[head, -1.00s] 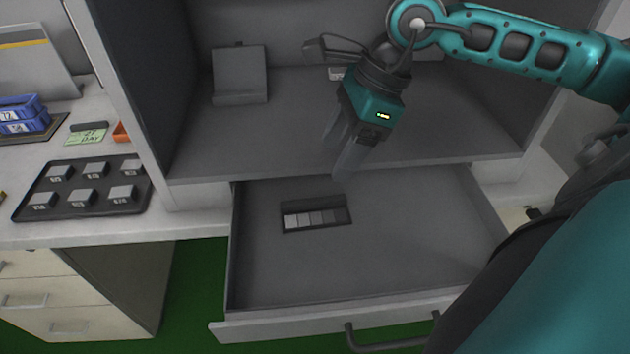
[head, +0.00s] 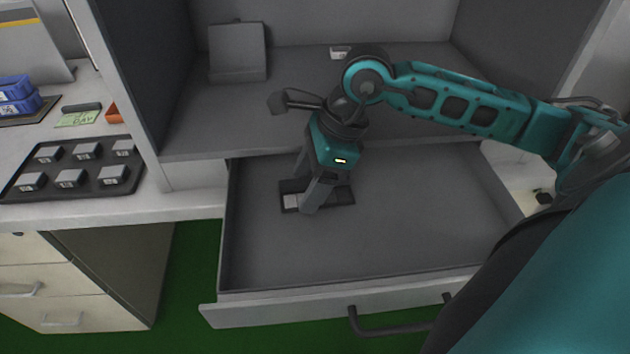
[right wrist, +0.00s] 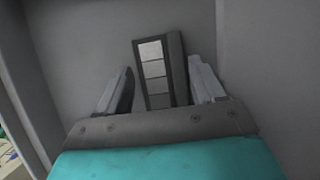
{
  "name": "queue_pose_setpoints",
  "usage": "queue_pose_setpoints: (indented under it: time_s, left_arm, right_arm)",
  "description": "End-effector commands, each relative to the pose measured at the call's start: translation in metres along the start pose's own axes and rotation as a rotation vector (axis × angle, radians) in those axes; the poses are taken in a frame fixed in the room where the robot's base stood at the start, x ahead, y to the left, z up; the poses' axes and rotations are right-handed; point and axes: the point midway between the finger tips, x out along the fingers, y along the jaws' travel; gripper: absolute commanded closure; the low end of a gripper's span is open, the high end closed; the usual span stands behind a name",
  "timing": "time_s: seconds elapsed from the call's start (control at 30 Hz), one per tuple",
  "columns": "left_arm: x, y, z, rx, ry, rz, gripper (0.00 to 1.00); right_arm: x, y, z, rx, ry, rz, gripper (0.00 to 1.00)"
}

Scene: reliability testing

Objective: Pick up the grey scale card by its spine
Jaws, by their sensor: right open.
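The grey scale card (head: 290,201) lies in the open drawer, a dark-framed strip of grey patches with a dark raised spine along one long side. In the head view my right gripper (head: 311,209) is down in the drawer over the card and hides its middle. In the right wrist view the card (right wrist: 154,72) and its spine (right wrist: 178,68) show between the two open fingers of my right gripper (right wrist: 160,92). I cannot tell whether either finger touches it. My left gripper is not in view.
The drawer (head: 400,225) is pulled out below a grey cabinet, and the rest of its floor is clear. A small grey stand (head: 238,52) is on the cabinet floor. A dark tray (head: 75,170) of labelled blocks sits on the left counter.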

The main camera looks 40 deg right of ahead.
Motion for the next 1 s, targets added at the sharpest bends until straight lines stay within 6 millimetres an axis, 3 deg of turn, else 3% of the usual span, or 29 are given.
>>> queue_pose_setpoints:
  time_s: [0.6,1.0]
  left_arm:
    - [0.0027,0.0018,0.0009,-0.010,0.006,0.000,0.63]
    - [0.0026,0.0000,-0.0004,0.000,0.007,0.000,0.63]
  right_arm:
    - [0.0052,-0.0001,-0.0004,0.000,0.000,0.000,0.33]
    - [0.0048,-0.0001,-0.0003,0.000,0.000,0.000,0.68]
